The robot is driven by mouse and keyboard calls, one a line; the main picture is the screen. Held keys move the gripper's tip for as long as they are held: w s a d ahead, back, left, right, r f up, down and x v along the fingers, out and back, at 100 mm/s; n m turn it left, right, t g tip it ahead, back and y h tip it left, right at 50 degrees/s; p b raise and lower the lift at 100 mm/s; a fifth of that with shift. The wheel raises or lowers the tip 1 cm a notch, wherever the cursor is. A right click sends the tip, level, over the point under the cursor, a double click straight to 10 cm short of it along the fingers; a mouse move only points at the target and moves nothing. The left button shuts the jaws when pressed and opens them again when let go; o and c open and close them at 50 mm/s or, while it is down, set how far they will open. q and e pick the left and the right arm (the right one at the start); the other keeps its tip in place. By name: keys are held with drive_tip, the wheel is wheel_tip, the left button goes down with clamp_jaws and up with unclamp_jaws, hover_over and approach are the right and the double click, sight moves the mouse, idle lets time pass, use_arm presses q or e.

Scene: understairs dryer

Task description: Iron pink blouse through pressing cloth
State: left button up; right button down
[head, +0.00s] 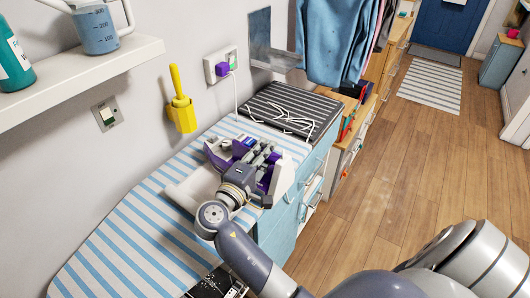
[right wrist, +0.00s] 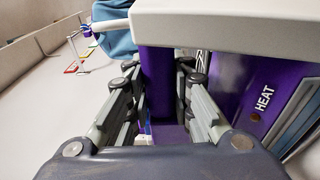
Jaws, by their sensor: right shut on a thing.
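The purple and white iron (head: 274,172) is at the far part of the blue-and-white striped ironing board (head: 130,235). My right gripper (head: 262,158) is shut on its purple handle, which shows between the fingers in the right wrist view (right wrist: 158,80). The word HEAT is on the iron's purple side. I cannot tell whether the iron's sole touches anything. A white cloth (head: 186,196) lies on the board, left of and partly behind my right gripper. No pink blouse shows clearly on the board. My left gripper is out of view.
A black ribbed mat (head: 297,103) lies beyond the iron, with the white cord looped on it. The cord runs up to a purple plug (head: 223,69) in the wall socket. Blue cloth (head: 333,40) hangs behind. The board's near half is clear.

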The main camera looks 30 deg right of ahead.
sight(245, 150)
drive_tip(key=w, duration=0.1)
drive_tip(key=w+a+b, duration=0.1)
drive_tip(key=w, duration=0.1)
drive_tip(key=shift+w+a+b, duration=0.15)
drive_tip(key=shift+b, duration=0.15)
drive_tip(key=shift+w+a+r, duration=0.1)
drive_tip(key=shift+w+a, duration=0.15)
drive_tip(key=shift+w, duration=0.35)
drive_tip(key=shift+w, duration=0.1)
drive_tip(key=shift+w+a+b, duration=0.1)
drive_tip(key=shift+w+b, duration=0.15)
drive_tip(key=shift+b, duration=0.1)
drive_tip(key=shift+s+p, duration=0.35)
drive_tip(key=shift+s, duration=0.05)
drive_tip(key=shift+s+d+p, duration=0.3)
drive_tip(key=shift+s, duration=0.35)
drive_tip(key=shift+s+d+p, duration=0.25)
drive_tip(key=shift+s+d, duration=0.05)
drive_tip(key=shift+s, duration=0.4)
drive_tip(key=shift+s+d+p, duration=0.3)
drive_tip(key=shift+s, duration=0.35)
drive_tip(key=shift+s+d, duration=0.2)
drive_tip(key=shift+s, duration=0.2)
